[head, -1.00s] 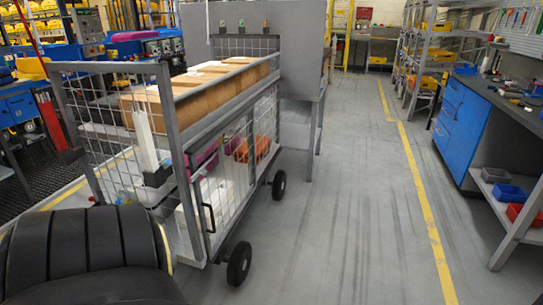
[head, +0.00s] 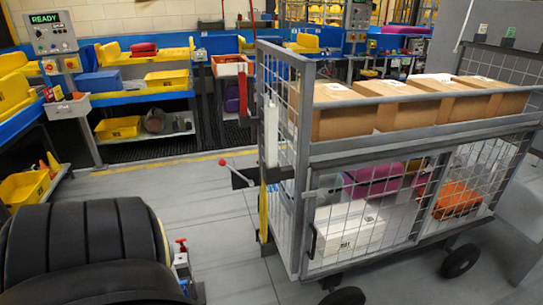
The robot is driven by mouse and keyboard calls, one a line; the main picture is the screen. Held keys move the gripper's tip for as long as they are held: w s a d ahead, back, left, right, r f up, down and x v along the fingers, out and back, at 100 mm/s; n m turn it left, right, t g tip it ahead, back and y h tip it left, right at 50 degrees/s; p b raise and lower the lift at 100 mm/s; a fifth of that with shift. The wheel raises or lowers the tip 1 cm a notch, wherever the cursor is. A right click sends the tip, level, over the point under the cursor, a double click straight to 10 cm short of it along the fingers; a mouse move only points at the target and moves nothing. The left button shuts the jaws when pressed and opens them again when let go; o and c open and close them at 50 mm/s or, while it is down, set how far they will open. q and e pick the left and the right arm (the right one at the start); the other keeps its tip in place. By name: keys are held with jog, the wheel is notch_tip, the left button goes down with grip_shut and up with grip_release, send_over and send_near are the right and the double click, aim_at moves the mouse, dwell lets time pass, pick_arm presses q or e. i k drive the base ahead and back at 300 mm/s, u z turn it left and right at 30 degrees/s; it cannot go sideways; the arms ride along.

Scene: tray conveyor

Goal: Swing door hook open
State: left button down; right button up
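A grey wire-mesh cart (head: 300,152) stands on the right side of the head view. Its lower front has mesh doors (head: 345,205) that look shut, with a black handle (head: 313,241) at the left edge. A short light-grey bar (head: 316,192), possibly the door hook, lies across the upper left corner of the door; its exact shape is too small to tell. A lever with a red knob (head: 222,162) sticks out left from a black block (head: 277,174) on the cart's end. Neither gripper shows.
Cardboard boxes (head: 350,118) stand on the cart's top; a white box (head: 348,230) and an orange item (head: 456,200) lie behind the mesh. A small red-topped device (head: 182,262) is beside my arm. Workbenches with yellow bins (head: 118,128) line the back. Floor (head: 225,220) left of the cart is clear.

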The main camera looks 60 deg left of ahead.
aim_at(317, 199)
jog(key=u, duration=0.4)
jog(key=i, duration=0.4)
jog(key=u, duration=0.35)
